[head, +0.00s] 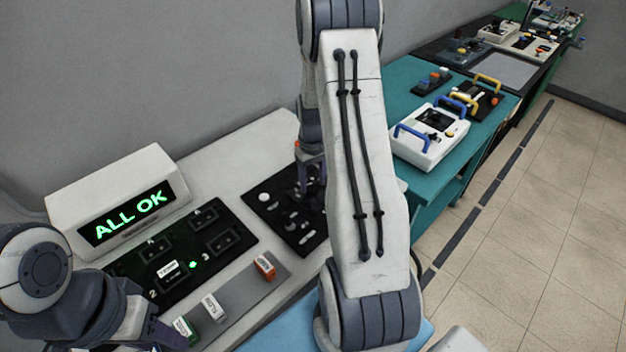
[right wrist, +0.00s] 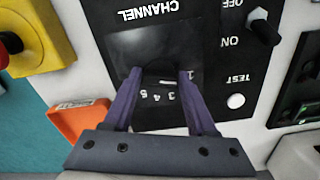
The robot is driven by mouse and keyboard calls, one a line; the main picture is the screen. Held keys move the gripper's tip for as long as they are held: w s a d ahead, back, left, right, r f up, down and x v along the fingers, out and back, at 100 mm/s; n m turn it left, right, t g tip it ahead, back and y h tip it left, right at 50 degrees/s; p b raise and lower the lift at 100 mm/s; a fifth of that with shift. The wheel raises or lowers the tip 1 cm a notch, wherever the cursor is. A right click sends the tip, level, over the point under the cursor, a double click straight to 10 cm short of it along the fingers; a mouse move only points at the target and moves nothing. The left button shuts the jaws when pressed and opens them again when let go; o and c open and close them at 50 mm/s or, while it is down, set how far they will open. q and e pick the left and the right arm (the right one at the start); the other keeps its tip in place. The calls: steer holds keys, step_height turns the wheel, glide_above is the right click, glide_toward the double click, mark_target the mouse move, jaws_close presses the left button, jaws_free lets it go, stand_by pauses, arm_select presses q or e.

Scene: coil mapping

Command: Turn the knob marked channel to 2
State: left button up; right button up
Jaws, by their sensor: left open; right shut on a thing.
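In the right wrist view, a black panel (right wrist: 215,60) shows the word CHANNEL upside down. The dark channel knob (right wrist: 160,71) is between the purple fingers of my right gripper (right wrist: 160,74), which is shut on it. The digits 1, 3, 4 and 5 show around it; 2 is not readable, perhaps behind a finger. I cannot tell where the knob points. In the head view my right gripper (head: 310,165) is over the panel (head: 282,208), and my arm hides part of it. My left gripper (head: 170,335) is open, low at the left, partly hidden.
The panel also has an OFF/ON toggle (right wrist: 262,30) and a white TEST button (right wrist: 236,101). A display (head: 130,212) reads ALL OK. A slotted black board (head: 225,240) and a grey strip (head: 238,300) with small blocks lie at left. A teal table (head: 400,85) bears boxes.

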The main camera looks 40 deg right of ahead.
mark_target(312, 184)
steer(key=shift+m, duration=0.3)
steer(key=shift+w+m+p, duration=0.1)
steer(key=shift+m+p, duration=0.3)
steer(key=shift+m, duration=2.3)
steer(key=o, duration=1.4)
steer(key=shift+c, duration=0.2)
steer(key=shift+r, duration=0.1)
step_height(312, 184, up, 10)
steer(key=b, duration=0.1)
steer(key=shift+r, duration=0.2)
